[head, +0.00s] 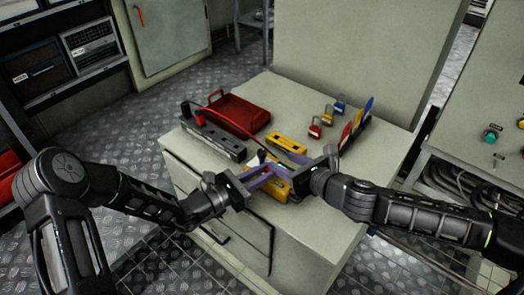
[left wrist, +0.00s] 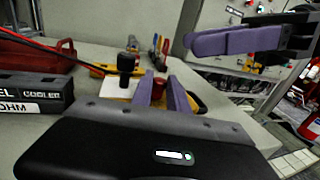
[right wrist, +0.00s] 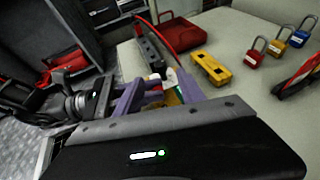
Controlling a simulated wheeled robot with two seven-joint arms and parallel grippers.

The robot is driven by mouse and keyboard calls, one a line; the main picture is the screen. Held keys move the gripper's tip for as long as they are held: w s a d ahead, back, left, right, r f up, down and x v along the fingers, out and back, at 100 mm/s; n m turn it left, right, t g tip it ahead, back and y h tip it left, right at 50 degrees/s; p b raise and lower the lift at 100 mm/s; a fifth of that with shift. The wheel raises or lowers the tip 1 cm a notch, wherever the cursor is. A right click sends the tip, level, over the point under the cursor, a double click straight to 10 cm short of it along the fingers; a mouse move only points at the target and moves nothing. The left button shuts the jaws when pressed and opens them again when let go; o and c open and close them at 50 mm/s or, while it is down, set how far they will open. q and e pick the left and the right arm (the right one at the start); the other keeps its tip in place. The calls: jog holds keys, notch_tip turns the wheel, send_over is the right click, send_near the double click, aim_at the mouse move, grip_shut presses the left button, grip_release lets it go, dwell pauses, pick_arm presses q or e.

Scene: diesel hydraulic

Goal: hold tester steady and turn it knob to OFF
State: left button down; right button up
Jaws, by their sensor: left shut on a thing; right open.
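The yellow tester (head: 281,188) lies near the front edge of the cabinet top, largely hidden by my grippers. My left gripper (head: 264,176) is shut on it from the left. In the left wrist view a black post (left wrist: 126,66) and a red piece (left wrist: 160,88) stand up by the purple fingers; I cannot tell whether either is the knob. My right gripper (head: 289,166) is open, just over the tester from the right. In the right wrist view its fingers reach around the tester area, with small red and white parts between them. The knob's setting cannot be read.
A grey long instrument (head: 215,138) with red leads and a red case (head: 239,112) sit at the left. A second yellow device (head: 287,142) lies behind the grippers. Padlocks (head: 314,128) and upright tags stand at the back right. The front right of the cabinet top is bare.

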aim_at(263, 152)
jog(key=x, duration=1.1)
jog(key=shift+w+a+f, duration=0.1)
jog(key=shift+w+a, duration=0.1)
jog(key=shift+w, duration=0.05)
grip_shut()
